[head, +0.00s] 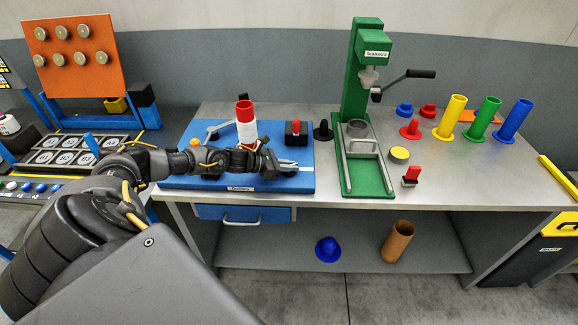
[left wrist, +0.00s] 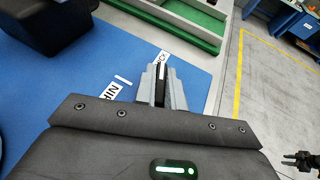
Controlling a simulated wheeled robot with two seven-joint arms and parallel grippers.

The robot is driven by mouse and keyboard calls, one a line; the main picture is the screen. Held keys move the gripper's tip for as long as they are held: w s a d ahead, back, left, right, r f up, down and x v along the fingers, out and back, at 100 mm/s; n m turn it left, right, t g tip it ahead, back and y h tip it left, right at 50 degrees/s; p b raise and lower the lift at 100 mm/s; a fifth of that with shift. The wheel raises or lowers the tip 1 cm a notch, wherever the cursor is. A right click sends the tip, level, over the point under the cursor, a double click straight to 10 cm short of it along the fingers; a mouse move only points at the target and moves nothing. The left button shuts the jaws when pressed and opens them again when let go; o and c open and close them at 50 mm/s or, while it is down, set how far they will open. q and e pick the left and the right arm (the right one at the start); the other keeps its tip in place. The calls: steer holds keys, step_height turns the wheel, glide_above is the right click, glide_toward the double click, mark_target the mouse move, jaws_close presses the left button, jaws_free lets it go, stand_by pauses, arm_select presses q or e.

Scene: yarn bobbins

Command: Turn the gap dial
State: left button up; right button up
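The gap dial shows in the left wrist view as a narrow black knob (left wrist: 160,84) with a white line on it. It sits on the blue base plate (head: 180,183), between two printed labels that are partly covered; one seems to read THIN, the other ends in CK. My left gripper (head: 291,168) reaches over the right part of the plate. Its two grey fingers (left wrist: 160,90) flank the knob closely and appear to press on both sides. In the head view the gripper hides the dial. A dark gripper, likely my right one (left wrist: 300,160), shows small at the lower right of the left wrist view.
A red-and-white bobbin (head: 246,130) and a black block with a red switch (head: 296,131) stand behind my left gripper. A green press (head: 365,85) stands right of the plate. Several coloured tubes, including a yellow one (head: 451,117), stand at the table's right.

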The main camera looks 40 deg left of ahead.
arm_select(q)
jaws_close()
steer(key=n+y+p, duration=0.1)
steer(key=n+y, duration=0.1)
steer(key=n+t+y+p, duration=0.1)
steer(key=y, duration=0.1)
steer(key=shift+d+n+t, duration=0.1)
steer(key=shift+n+t, duration=0.2)
steer(key=shift+n, duration=0.1)
steer(key=n+y+p, duration=0.1)
steer(key=n+y, duration=0.3)
steer(key=y, duration=0.1)
steer(key=shift+n, duration=0.3)
steer(key=shift+n+y+p, duration=0.4)
steer(key=shift+n+y, duration=0.4)
steer(key=shift+y, duration=0.4)
steer(key=shift+r+n+g+y+p, duration=0.2)
steer(key=shift+n+g+y+p, duration=0.4)
steer(key=shift+n+y+p, duration=0.45)
steer(key=shift+f+n+g+y+p, duration=0.15)
steer(key=shift+n+g+y+p, duration=0.45)
steer(key=shift+n+y+p, duration=0.45)
